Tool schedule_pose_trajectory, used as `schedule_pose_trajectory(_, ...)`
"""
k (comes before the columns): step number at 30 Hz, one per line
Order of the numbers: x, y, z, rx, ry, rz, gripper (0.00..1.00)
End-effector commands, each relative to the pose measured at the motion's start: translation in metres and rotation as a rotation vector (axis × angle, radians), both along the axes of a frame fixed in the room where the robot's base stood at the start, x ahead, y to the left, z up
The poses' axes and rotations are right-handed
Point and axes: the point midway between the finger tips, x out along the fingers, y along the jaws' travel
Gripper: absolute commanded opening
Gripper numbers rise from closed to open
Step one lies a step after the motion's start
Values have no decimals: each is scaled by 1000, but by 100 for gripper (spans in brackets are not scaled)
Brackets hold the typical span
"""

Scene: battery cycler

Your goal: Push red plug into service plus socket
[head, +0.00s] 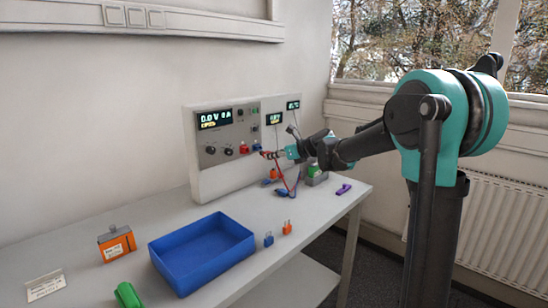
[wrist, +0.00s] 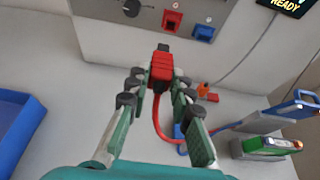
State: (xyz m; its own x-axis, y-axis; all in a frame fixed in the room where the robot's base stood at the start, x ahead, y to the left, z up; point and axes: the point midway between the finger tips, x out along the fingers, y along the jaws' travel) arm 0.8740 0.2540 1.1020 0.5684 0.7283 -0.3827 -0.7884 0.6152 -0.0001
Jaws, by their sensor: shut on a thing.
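The red plug (wrist: 162,70) is held between the fingertips of my gripper (wrist: 160,80), which is shut on it. Its dark tip points up the picture towards the panel. A red cable hangs from it and loops to the right. The red socket (wrist: 172,20), taken as the service plus socket, is on the grey panel just beyond and slightly right of the tip; a gap shows between them. A blue socket (wrist: 204,32) is right of it. In the head view my gripper (head: 269,155) is at the panel's front, right of the red socket (head: 244,149); the plug is small there.
The cycler (head: 210,170) stands at the back of the table. A blue tray (head: 203,249), orange box (head: 116,243) and small padlocks (head: 287,228) lie on the table. Green and blue clamp-like items (wrist: 265,147) lie right of my gripper in the wrist view.

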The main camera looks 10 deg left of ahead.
Motion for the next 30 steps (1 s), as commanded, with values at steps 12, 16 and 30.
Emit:
schedule_pose_trajectory(12, 34, 20, -20, 0, -1, -2, 0)
schedule_pose_trajectory(16, 37, 23, -20, 0, -1, -2, 0)
schedule_pose_trajectory(30, 60, 53, -20, 0, -1, -2, 0)
